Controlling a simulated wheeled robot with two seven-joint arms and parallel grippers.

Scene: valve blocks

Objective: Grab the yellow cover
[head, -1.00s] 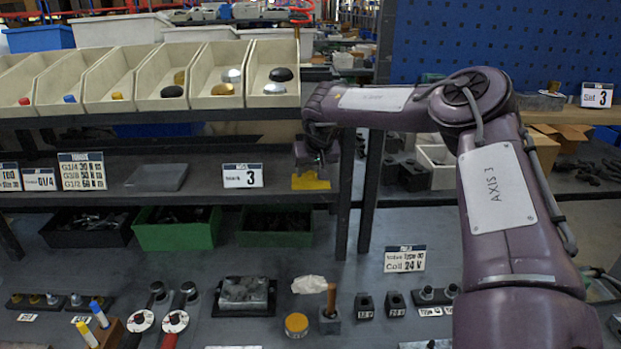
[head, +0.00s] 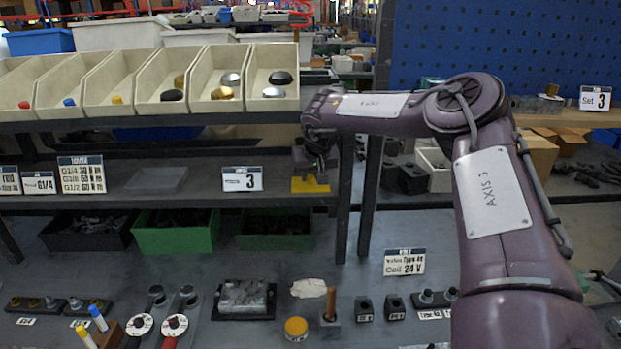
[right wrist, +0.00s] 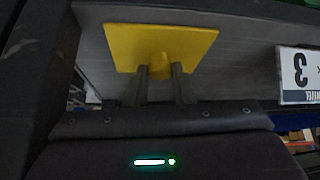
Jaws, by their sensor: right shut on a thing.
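The yellow cover (head: 310,186) is a flat yellow plate at the right end of the middle shelf, beside the number 3 sign. In the right wrist view the cover (right wrist: 185,42) shows a small raised knob on its face. My right gripper (head: 314,175) reaches down to it from above. In the right wrist view the two fingers of my right gripper (right wrist: 161,72) are shut on the knob. Whether the plate still touches the shelf is hard to tell. My left gripper is not in view.
The number 3 sign (head: 242,178) stands left of the cover, with a grey plate (head: 157,180) farther left. A dark shelf post (head: 345,200) stands close to the right. Part bins (head: 217,75) line the shelf above. Green (head: 176,231) and black bins sit below.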

